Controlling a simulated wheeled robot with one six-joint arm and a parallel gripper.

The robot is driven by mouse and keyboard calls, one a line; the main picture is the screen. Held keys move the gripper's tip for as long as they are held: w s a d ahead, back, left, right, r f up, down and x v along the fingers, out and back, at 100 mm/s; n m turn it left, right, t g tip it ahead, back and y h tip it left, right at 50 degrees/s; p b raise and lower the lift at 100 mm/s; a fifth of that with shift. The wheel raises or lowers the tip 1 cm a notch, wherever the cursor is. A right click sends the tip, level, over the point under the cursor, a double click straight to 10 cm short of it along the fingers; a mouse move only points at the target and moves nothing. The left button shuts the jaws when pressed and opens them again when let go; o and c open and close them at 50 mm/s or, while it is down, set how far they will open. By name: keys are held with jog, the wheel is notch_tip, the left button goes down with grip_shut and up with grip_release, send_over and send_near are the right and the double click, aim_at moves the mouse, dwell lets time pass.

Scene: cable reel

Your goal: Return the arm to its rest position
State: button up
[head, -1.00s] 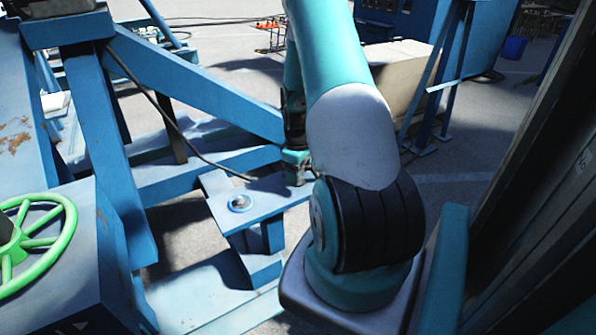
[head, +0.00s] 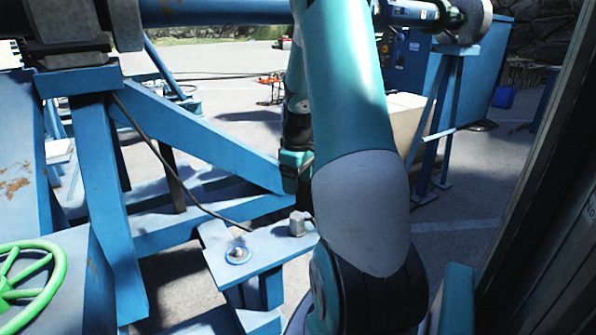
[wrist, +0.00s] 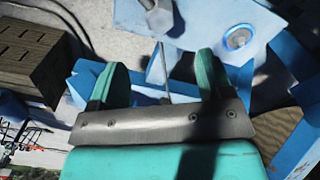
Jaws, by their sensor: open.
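My arm (head: 350,90) stands bent down in the middle of the head view, beside the blue steel frame. Its wrist end hangs behind the upper arm, and the gripper fingers are partly hidden there. In the wrist view my gripper (wrist: 160,63) is open, with two teal fingers well apart and nothing held between them. It is above and apart from a light blue plate (wrist: 200,22). A grey bolt-like fitting (head: 297,222) stands upright on that plate, and a blue-ringed fitting (head: 238,253) sits to its left.
The blue frame (head: 210,140) with a diagonal beam fills the left. A green handwheel (head: 35,285) is at the lower left. A dark wall or panel (head: 545,180) closes the right. A beige block (head: 405,115) stands behind the arm. Open pavement (head: 470,185) lies beyond.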

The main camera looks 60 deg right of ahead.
jog(key=shift+r, duration=1.75)
